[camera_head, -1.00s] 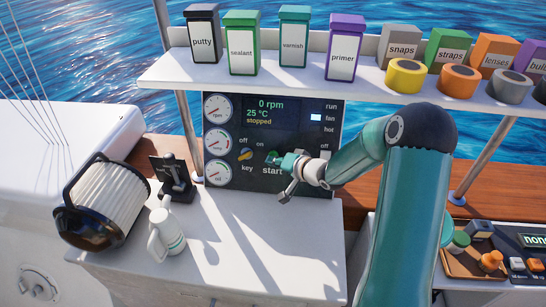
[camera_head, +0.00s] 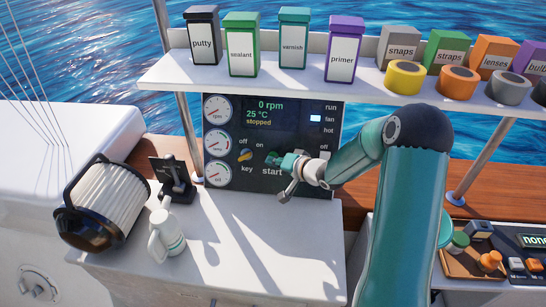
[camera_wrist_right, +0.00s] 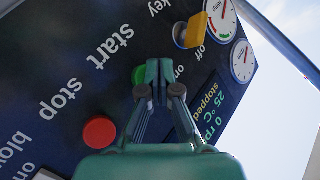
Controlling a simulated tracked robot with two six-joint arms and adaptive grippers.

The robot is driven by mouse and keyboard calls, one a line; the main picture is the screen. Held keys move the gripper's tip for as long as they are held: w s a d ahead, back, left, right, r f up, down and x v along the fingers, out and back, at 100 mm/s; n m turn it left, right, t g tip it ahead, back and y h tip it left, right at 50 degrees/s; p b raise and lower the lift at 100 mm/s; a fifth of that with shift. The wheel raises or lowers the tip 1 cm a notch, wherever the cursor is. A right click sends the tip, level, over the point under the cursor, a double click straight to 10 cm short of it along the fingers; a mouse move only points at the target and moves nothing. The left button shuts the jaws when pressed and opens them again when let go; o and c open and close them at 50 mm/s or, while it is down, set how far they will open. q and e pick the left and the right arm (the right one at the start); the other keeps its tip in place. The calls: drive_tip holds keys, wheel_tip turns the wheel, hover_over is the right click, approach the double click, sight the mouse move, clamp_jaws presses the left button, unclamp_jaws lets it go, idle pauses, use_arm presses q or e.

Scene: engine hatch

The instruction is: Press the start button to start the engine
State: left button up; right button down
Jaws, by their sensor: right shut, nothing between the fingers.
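The dark control panel (camera_head: 240,183) stands upright behind the white counter. Its screen reads 0 rpm, 25 °C and stopped. The green start button (camera_wrist_right: 140,76) shows in the right wrist view, partly hidden behind the fingers. In the head view it lies above the word start, mostly behind my gripper. My right gripper (camera_head: 276,163) is shut and empty, its tips at the start button; in the right wrist view the tips (camera_wrist_right: 158,68) overlap the button's edge. I cannot tell whether they touch it. My left gripper is not in view.
A yellow key switch (camera_head: 246,155) sits left of the start button. A red stop button (camera_wrist_right: 99,132) is on the same panel. A shelf (camera_head: 240,85) with boxes and tape rolls runs above. A lever (camera_head: 174,178), a filter (camera_head: 105,200) and a white jug (camera_head: 165,238) stand at left.

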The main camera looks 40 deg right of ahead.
drive_tip(key=shift+w+d+f, duration=0.35)
drive_tip(key=shift+w+d, duration=0.15)
drive_tip(key=shift+d, duration=0.2)
idle(1.1)
idle(0.4)
drive_tip(key=shift+s+a+r, duration=0.55)
drive_tip(key=shift+s+a, duration=0.15)
drive_tip(key=shift+a, duration=0.2)
drive_tip(key=s+a+r, duration=0.2)
drive_tip(key=a, duration=0.1)
drive_tip(key=shift+s+a, duration=0.25)
drive_tip(key=shift+s, duration=0.15)
idle(0.7)
